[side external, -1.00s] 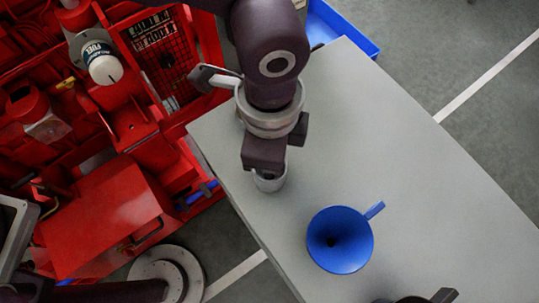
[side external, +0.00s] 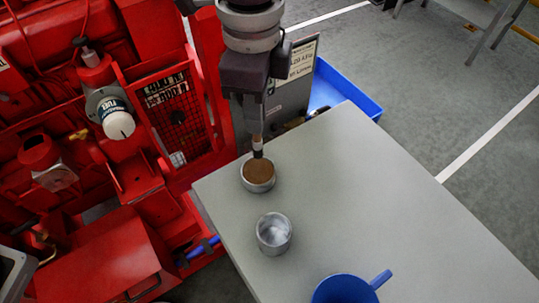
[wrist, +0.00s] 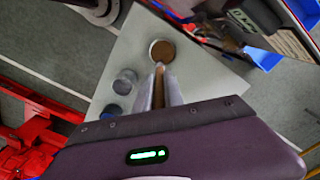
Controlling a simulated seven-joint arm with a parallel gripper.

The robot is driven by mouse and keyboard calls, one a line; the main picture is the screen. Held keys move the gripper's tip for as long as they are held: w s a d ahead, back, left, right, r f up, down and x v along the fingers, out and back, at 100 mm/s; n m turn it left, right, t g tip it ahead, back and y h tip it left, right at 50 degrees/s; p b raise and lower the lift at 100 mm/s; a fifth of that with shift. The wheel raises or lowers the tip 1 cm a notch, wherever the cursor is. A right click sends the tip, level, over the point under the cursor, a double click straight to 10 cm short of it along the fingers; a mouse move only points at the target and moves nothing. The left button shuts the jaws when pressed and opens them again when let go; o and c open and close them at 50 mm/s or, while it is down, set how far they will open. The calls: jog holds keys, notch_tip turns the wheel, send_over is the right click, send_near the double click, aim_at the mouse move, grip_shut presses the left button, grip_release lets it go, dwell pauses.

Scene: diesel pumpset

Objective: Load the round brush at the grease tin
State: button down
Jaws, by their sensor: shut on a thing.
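The grease tin (side external: 258,182) is a round metal tin filled with brown grease, upright near the table's far left corner. It also shows in the wrist view (wrist: 162,51), just beyond my fingertips. My gripper (side external: 256,130) points down and is shut on the round brush (side external: 258,146), holding it by its handle. The wooden handle shows between the fingers in the wrist view (wrist: 159,86). The brush's dark bristles point down at the tin's far rim; I cannot tell whether they touch the grease. The bristles are hidden in the wrist view.
A grey metal cup (side external: 274,234) stands nearer on the table (side external: 400,200), apart from the tin. A blue funnel (side external: 345,289) lies nearer still. The red pumpset (side external: 110,130) is left of the table. A blue bin (side external: 345,88) is behind it. The table's right side is clear.

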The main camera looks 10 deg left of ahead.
aim_at(256, 137)
jog(key=shift+w+a+f, duration=0.1)
jog(key=shift+w+f, duration=0.05)
jog(key=shift+f, duration=0.85)
jog(key=shift+w+a+f, duration=0.1)
jog(key=shift+f, duration=0.85)
jog(key=shift+w+a+f, duration=0.1)
jog(key=shift+w+f, duration=0.05)
jog(key=shift+f, duration=0.85)
jog(key=shift+f, duration=0.6)
jog(key=shift+r, duration=0.1)
notch_tip(256, 137, up, 7)
dwell(0.5)
